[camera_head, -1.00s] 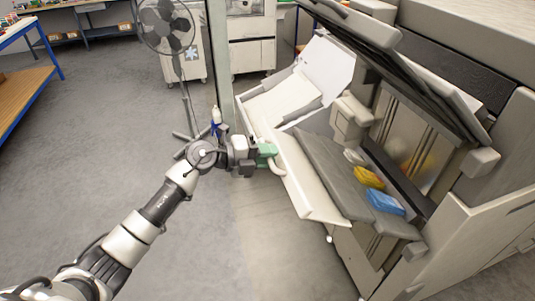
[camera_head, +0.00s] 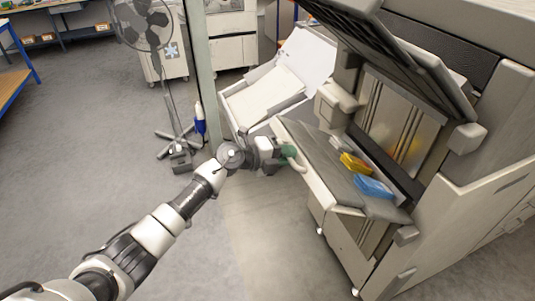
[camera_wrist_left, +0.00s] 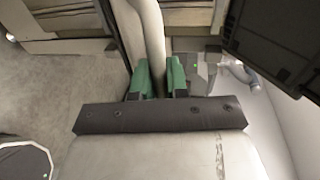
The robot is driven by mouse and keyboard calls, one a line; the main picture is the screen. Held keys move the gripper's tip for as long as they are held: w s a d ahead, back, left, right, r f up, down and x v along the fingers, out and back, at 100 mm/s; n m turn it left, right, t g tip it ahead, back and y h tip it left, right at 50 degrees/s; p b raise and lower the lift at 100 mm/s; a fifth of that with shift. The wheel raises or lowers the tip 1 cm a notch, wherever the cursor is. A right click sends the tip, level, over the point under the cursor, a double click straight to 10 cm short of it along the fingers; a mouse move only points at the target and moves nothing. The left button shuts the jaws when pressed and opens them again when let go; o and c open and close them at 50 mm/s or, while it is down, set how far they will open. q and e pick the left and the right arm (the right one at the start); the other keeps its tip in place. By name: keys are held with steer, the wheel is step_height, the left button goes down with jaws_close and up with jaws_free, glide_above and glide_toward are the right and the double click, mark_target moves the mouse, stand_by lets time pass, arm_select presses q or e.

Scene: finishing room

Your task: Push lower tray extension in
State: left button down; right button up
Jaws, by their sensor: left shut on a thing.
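The lower tray extension (camera_head: 313,182) is a cream panel along the front of the large machine, below a dark grey tray surface (camera_head: 338,176). Only a narrow strip of it shows outside the grey surface. A curved cream handle (camera_head: 293,163) sits on its outer edge. My left gripper (camera_head: 287,151) has green fingers and is at that handle. In the left wrist view the green fingers (camera_wrist_left: 158,82) are shut on either side of the cream handle bar (camera_wrist_left: 151,35). My right gripper is in neither view.
Yellow (camera_head: 355,164), blue (camera_head: 373,187) and pale items lie on the grey tray. A raised dark cover (camera_head: 400,55) hangs above. A post (camera_head: 199,70) and a fan (camera_head: 150,30) stand behind my left arm. The floor at left is open.

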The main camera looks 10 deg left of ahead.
arm_select(q)
steer(key=shift+w+d+f, duration=0.1)
steer(key=shift+d+f, duration=0.15)
steer(key=shift+f, duration=0.15)
steer(key=c, duration=1.4)
jaws_free()
steer(key=shift+d, duration=0.1)
steer(key=shift+a, duration=0.3)
steer(key=shift+b+v, duration=0.9)
steer(key=shift+v, duration=4.25)
steer(key=shift+d, duration=0.1)
